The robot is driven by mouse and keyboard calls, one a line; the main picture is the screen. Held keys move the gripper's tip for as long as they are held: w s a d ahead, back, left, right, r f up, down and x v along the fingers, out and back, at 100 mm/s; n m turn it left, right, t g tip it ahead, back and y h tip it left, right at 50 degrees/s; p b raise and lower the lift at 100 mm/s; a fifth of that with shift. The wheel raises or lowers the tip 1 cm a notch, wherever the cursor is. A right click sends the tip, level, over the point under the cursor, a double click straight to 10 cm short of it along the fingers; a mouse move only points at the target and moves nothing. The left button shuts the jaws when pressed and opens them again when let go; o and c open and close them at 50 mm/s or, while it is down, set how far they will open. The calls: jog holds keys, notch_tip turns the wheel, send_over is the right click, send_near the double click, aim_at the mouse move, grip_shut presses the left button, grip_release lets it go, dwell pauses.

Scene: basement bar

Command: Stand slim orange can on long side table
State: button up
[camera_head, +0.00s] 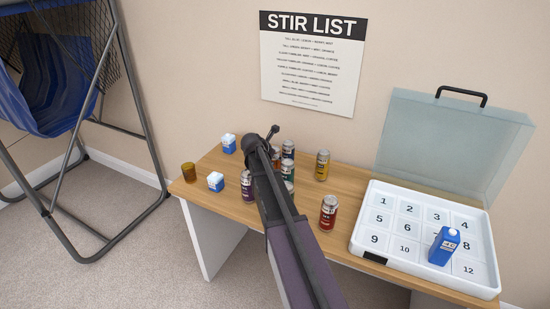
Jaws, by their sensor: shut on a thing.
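The long side table (215,205) is wood-topped and stands against the wall. I cannot pick out a slim orange can with certainty. A yellow-gold can (322,166) stands upright behind a red can (328,213), right of my arm. More cans stand close together around the end of my arm: a purple can (246,186), a dark blue can (288,150), a greenish can (289,173) and a partly hidden reddish one (276,157). My arm reaches over the table from below, and its dark wrist end is above these cans. My gripper's fingers and anything in them are hidden behind the arm.
A white numbered tray (357,243) with a raised clear lid (430,140) holds a blue carton (444,246). Bare tabletop lies between the red can and the tray.

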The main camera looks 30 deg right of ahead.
jog(key=shift+f, duration=0.15)
jog(key=o, duration=1.1)
jog(key=shift+c, duration=0.2)
jog(key=shift+r, duration=0.2)
jog(key=p+v, duration=0.8)
jog(key=v, duration=0.4)
jog(key=shift+s+f, duration=0.1)
